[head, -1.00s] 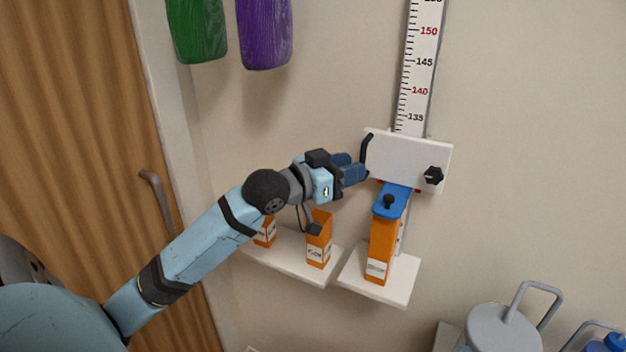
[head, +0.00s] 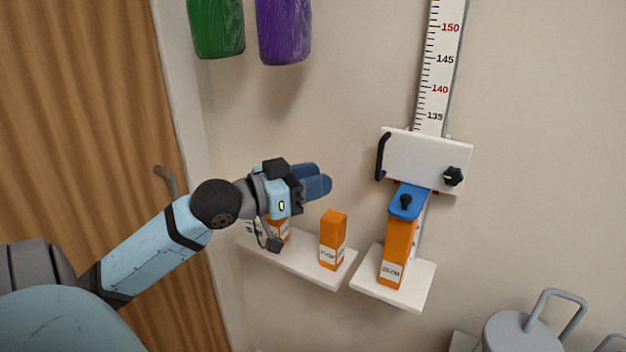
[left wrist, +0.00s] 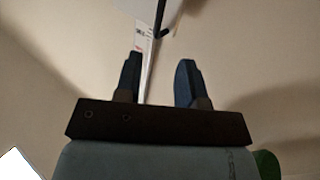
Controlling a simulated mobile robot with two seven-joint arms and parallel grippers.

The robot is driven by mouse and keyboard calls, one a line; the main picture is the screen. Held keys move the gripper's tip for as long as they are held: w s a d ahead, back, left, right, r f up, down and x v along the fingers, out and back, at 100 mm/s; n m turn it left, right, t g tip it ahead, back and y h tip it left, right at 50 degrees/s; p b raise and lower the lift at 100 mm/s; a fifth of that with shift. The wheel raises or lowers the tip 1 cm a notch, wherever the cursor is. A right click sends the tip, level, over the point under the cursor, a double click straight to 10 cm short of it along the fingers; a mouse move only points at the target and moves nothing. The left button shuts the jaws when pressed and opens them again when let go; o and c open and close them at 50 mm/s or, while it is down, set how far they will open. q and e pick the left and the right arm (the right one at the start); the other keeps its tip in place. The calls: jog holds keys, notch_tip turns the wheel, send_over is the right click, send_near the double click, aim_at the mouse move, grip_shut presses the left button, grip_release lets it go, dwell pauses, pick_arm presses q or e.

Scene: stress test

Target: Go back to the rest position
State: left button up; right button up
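My left gripper (head: 318,182) is in front of the wall, left of the white sliding plate (head: 425,160) and apart from it. In the left wrist view its two blue fingers (left wrist: 158,80) stand apart with nothing between them, so it is open and empty. The plate has a black handle (head: 381,156) on its left side and a black knob (head: 453,176) on its right. It sits on a vertical ruler (head: 437,80). My right gripper is not in view.
An orange block (head: 398,255) stands under a blue piece (head: 407,201) on a small white shelf (head: 420,290). Further orange boxes (head: 332,240) stand on another shelf (head: 345,268). Green (head: 215,28) and purple (head: 284,30) things hang above. A wooden door (head: 80,120) is at left, grey canisters (head: 520,332) at lower right.

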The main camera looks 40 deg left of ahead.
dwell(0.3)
pick_arm(q)
notch_tip(320, 180, down, 22)
jog(key=s+d+n+g+y+p, duration=0.1)
jog(key=d+n+g+y+p, duration=0.15)
jog(key=p, duration=0.25)
jog(key=s+d+f+m+g+p, duration=0.1)
jog(key=s+d+f, duration=0.4)
jog(key=d+f, duration=0.2)
jog(key=s+d+f+g+p, duration=0.1)
jog(key=s+d+f+g, duration=0.1)
jog(key=s+d+f, duration=0.4)
notch_tip(320, 180, down, 3)
jog(key=d, duration=0.2)
jog(key=shift+s+d+m+p, duration=0.3)
jog(key=shift+m+p, duration=0.05)
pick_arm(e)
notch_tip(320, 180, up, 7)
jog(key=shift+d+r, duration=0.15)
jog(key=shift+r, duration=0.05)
pick_arm(q)
jog(key=shift+r+g, duration=0.1)
jog(key=shift+g, duration=0.15)
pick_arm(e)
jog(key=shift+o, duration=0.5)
